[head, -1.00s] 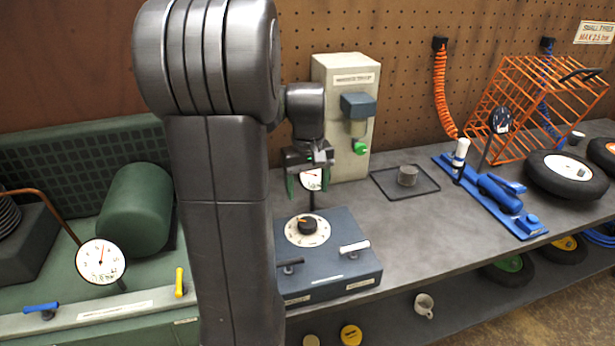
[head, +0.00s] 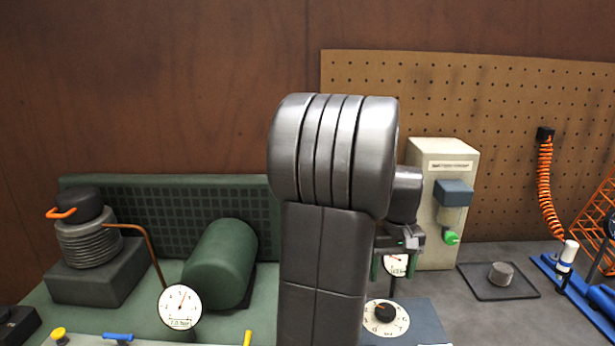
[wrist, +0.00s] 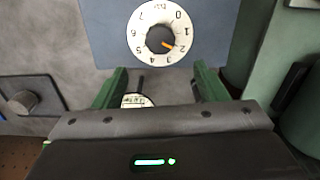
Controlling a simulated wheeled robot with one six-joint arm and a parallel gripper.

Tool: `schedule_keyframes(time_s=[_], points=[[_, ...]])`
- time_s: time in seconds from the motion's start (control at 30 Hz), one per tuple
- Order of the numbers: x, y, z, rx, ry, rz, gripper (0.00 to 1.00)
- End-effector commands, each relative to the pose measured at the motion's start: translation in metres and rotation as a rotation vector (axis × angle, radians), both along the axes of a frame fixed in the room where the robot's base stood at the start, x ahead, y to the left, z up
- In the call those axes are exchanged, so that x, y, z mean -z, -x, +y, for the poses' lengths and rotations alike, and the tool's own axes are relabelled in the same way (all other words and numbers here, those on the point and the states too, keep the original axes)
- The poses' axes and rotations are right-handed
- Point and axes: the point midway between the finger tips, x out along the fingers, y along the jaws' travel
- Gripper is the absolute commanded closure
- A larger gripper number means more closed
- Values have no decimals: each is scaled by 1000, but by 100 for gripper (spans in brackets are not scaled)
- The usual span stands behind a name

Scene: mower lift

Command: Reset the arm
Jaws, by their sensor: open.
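My gripper (head: 392,268) hangs in front of the cream wall unit, above the back of the blue-grey dial box (head: 428,318). In the wrist view its two green fingers (wrist: 158,82) stand apart with nothing held between them. A black knob with an orange mark sits on a white numbered dial (wrist: 160,34), just beyond the fingertips. A small round gauge (head: 395,265) shows behind the fingers and is partly hidden by them. My arm covers the middle of the head view.
A green tank (head: 220,265), a round gauge (head: 180,307) and a ribbed bellows (head: 88,243) stand on the green bench at left. A grey tray (head: 475,290) with a small cylinder (head: 501,273) lies at right. An orange coiled hose (head: 547,180) hangs on the pegboard.

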Motion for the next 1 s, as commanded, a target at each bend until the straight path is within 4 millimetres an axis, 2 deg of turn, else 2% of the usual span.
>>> schedule_keyframes(time_s=[0.3,0.5,0.7,1.0], points=[[65,1,0,0,-2,5,34],[97,1,0,0,-2,4,34],[114,1,0,0,-1,3,34],[116,0,0,5,0,1,34]])
